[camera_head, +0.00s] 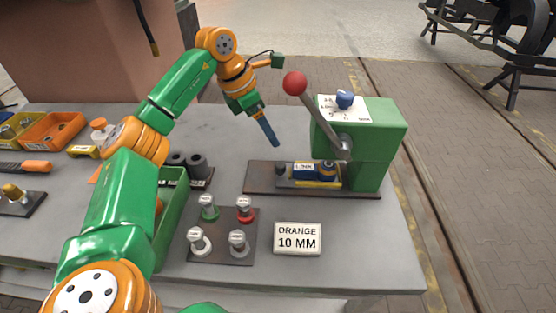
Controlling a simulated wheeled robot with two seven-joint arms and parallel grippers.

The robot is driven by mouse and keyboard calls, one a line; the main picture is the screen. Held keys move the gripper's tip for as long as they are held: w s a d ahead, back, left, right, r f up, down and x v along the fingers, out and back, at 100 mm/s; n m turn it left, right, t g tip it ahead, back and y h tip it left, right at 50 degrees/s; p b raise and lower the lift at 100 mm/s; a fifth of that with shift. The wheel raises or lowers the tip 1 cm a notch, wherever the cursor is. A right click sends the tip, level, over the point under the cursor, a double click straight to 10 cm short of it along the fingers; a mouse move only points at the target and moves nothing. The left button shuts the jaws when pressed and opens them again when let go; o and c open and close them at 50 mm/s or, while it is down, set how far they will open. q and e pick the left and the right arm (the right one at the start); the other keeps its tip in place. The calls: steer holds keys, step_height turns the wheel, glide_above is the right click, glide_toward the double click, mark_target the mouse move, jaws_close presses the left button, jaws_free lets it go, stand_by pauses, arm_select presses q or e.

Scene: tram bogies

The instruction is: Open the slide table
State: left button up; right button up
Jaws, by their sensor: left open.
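The green press-like machine (378,150) stands at the right of the grey workbench. A grey lever with a red ball knob (295,83) leans up and left from it. At its foot is a dark base plate (262,180) with a small carrier holding a yellow and blue piece labelled LINK (305,168). I cannot tell which part is the slide table. My left gripper (272,138), with blue fingers, points down above the bench, left of the lever and apart from the machine. It is open, and nothing shows between its fingers. My right gripper is not in view.
A sign reading ORANGE 10 MM (297,239) stands in front of the machine. A dark plate (221,247) with several capped pegs and a green tray (173,215) are to the left. Orange bins (50,131) sit far left. The bench's right front corner is clear.

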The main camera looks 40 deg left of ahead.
arm_select(q)
steer(key=b, duration=0.4)
glide_toward(279, 164)
steer(key=f, duration=0.2)
steer(key=x, duration=0.4)
steer(key=p+x, duration=0.1)
steer(key=x, duration=0.2)
steer(key=shift+w+d+r, duration=0.1)
steer(key=shift+w+d, duration=0.1)
steer(key=shift+d, duration=0.1)
jaws_close()
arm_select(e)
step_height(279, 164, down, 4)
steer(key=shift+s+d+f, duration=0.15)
